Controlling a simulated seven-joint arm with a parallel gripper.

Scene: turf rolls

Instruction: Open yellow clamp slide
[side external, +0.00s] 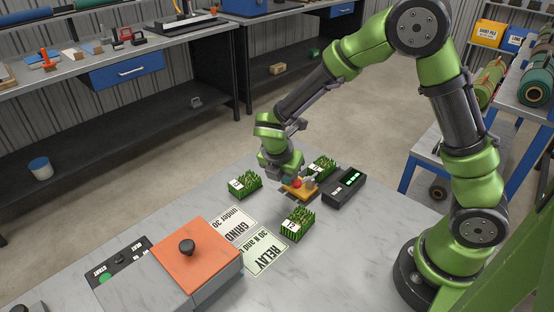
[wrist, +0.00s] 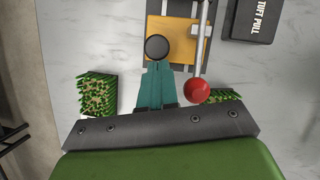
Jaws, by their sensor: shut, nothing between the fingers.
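The yellow clamp slide (wrist: 184,50) is a flat yellow plate on a dark base in the wrist view; in the side view it is a small plate (side external: 299,194) under my gripper. A round black knob (wrist: 158,47) shows at the plate's left part. A metal lever (wrist: 200,45) with a red ball (wrist: 197,90) runs along its right. My gripper (wrist: 157,66) has its teal fingers together and empty, tips at the near edge of the knob in the picture. I cannot tell whether they touch it. In the side view my gripper (side external: 288,181) is low over the clamp.
A black tuft pull meter (side external: 345,187) stands right of the clamp. Turf pieces (side external: 246,183) (side external: 322,167) (side external: 298,223) stand around it. An orange-lidded box (side external: 205,255) stands at the front left.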

